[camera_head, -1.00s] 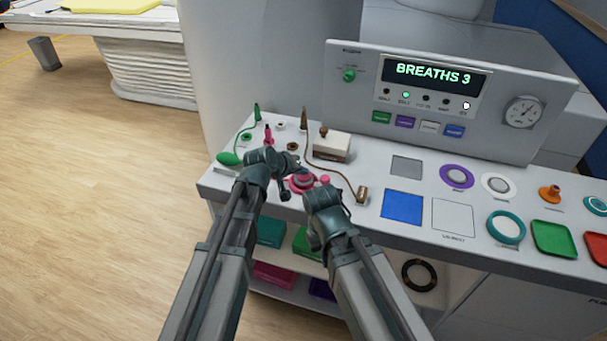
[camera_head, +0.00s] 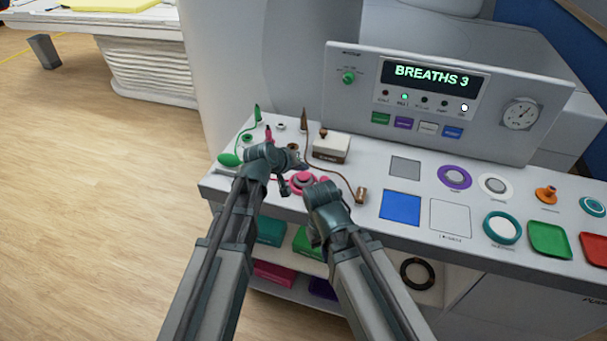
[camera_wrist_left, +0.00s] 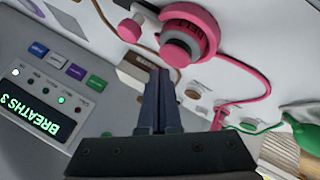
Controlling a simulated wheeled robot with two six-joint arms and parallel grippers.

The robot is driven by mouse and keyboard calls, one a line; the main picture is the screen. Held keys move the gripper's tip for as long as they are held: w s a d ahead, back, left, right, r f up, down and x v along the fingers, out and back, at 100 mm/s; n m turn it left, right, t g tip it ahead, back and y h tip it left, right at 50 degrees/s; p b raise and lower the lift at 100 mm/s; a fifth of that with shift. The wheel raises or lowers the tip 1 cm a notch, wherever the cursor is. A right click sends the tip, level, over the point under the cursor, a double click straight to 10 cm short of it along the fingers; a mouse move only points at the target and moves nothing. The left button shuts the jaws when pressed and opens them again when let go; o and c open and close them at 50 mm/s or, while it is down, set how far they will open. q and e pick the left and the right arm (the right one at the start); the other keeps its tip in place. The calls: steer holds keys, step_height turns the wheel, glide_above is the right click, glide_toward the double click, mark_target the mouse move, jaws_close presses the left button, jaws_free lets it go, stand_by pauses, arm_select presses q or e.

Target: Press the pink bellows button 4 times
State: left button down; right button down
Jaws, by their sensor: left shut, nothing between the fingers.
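The pink bellows button (camera_head: 303,180) sits on the white counter, partly hidden behind my arms in the head view. In the left wrist view, the bellows button (camera_wrist_left: 181,50) has a grey and pink centre inside a pink ring, with a pink tube leading right. My left gripper (camera_head: 301,166) is shut and empty, beside and apart from the button. Its closed fingers (camera_wrist_left: 160,74) show below the button in the wrist view. The display (camera_head: 437,76) reads "BREATHS 3". My right gripper (camera_head: 314,238) is near the counter's front edge; its fingers are not clear.
A small pink cylinder (camera_wrist_left: 130,28) is close to the button. A white box (camera_head: 331,149), a brown cable (camera_head: 345,180) and a green bulb (camera_head: 229,159) lie nearby. The console panel (camera_head: 350,103) rises behind. Blue and grey pads and several rings are to the right.

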mark_target(302, 178)
arm_select(q)
steer(key=shift+r+p, duration=2.35)
steer(key=shift+r, duration=0.15)
steer(key=shift+f, duration=0.1)
stand_by(0.3)
